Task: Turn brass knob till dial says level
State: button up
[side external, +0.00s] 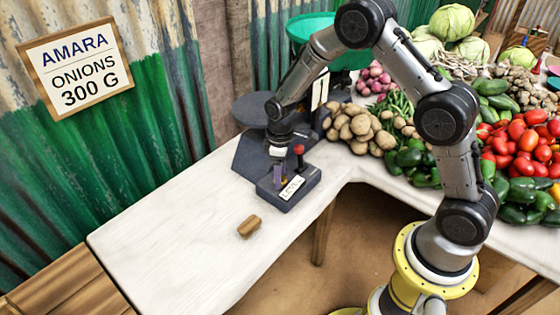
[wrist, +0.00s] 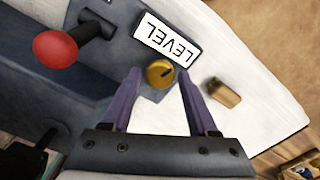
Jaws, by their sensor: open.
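The brass knob (wrist: 158,74) is round, with a dark line across its face pointing up and right in the wrist view. It sits on the dark box (side external: 305,191) beside the white LEVEL label (wrist: 166,39), which also shows in the side view (side external: 292,187). My gripper (wrist: 160,80) is open over the box, with one purple finger on each side of the knob. I cannot tell whether the fingers touch it. In the side view my gripper (side external: 279,178) hides the knob. I cannot make out a separate dial needle.
A red-balled lever (wrist: 55,49) stands on the box close to my gripper; it also shows in the side view (side external: 299,151). A small wooden block (side external: 249,226) lies on the white table (side external: 190,240). Vegetables (side external: 520,140) fill the right side. The table's front left is clear.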

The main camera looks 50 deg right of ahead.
notch_tip(320, 180, up, 14)
jog(key=shift+f, duration=0.25)
dwell(0.3)
jog(key=s+a+r+t, duration=0.1)
jog(key=s+r+t, duration=0.1)
jog(key=s+r, duration=0.45)
jog(key=s+r+t, duration=0.2)
jog(key=s+r, duration=0.2)
jog(key=r, duration=0.6)
jog(key=s+f+m+t, duration=0.1)
jog(key=s+f+m, duration=0.2)
jog(key=s, duration=1.3)
jog(key=m, duration=0.2)
jog(key=shift+s+a+m+t, duration=0.25)
jog(key=shift+s+m+t, duration=0.05)
jog(key=shift+m, duration=0.1)
